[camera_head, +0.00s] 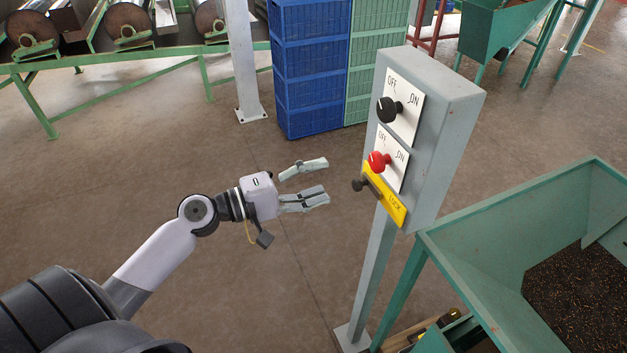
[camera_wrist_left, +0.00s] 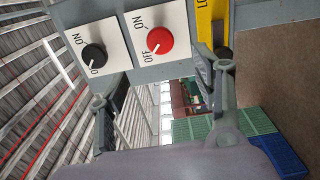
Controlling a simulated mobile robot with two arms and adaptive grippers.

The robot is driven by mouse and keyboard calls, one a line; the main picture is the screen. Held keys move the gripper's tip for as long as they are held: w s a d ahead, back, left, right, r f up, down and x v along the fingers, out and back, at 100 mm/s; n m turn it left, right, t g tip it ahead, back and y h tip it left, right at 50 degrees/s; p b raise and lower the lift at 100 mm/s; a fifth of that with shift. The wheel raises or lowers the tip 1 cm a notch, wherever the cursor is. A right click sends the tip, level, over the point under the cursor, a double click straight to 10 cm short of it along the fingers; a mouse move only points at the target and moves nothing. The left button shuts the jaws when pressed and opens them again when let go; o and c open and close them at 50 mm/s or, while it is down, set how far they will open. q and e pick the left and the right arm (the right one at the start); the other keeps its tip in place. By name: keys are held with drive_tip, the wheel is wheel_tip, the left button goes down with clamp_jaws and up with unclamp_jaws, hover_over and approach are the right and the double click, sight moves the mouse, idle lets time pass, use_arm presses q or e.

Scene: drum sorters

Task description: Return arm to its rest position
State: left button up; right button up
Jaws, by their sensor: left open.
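My left gripper (camera_head: 316,180) is open and empty in the head view, a short way left of the grey control box (camera_head: 452,100). Its two fingers also show in the left wrist view (camera_wrist_left: 165,85), with the box in front of them. The box carries a black knob (camera_head: 388,109), a red knob (camera_head: 378,161) and a yellow lock plate (camera_head: 386,195) with a dark handle (camera_head: 366,186). The gripper appears apart from all of them. My right gripper is in neither view.
The box stands on a grey post (camera_head: 373,270). A green hopper (camera_head: 490,225) with dark granular material is at the right. Blue crates (camera_head: 312,70) and green crates (camera_head: 375,50) stand behind. A white column (camera_head: 243,60) and drum machines are at the back left. The floor around my left arm is clear.

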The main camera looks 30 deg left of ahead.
use_arm(q)
drive_tip(key=shift+s+a, duration=0.1)
idle(0.4)
drive_tip(key=w+a+f+g+y+b, duration=0.1)
drive_tip(key=a+f+y, duration=0.2)
drive_tip(key=f, duration=0.9)
drive_tip(key=a+f+g+y+b, duration=0.1)
drive_tip(key=a+f+y, duration=0.25)
drive_tip(key=f, duration=0.75)
drive_tip(key=s+a+f+m+g+y+b, duration=0.1)
drive_tip(key=s+f, duration=0.2)
drive_tip(key=f, duration=0.6)
drive_tip(key=s+a+f+g+y, duration=0.1)
drive_tip(key=s+f+g, duration=0.15)
drive_tip(key=f, duration=0.65)
drive_tip(key=s+d+f+m+g+y+b, duration=0.25)
drive_tip(key=s+f+m+g, duration=0.2)
drive_tip(key=s+f, duration=1.4)
drive_tip(key=s+d+f+m+g, duration=0.1)
drive_tip(key=s+d+f+m, duration=0.2)
drive_tip(key=s+f, duration=0.2)
drive_tip(key=s+d+f+m+g+b, duration=0.1)
drive_tip(key=s+d+f+m, duration=0.3)
drive_tip(key=s, duration=0.8)
wheel_tip(320, 180, down, 2)
drive_tip(key=shift+d+f+g+b, duration=0.15)
drive_tip(key=shift+g+b, duration=0.15)
drive_tip(key=shift+g, duration=0.3)
drive_tip(key=shift+m, duration=0.25)
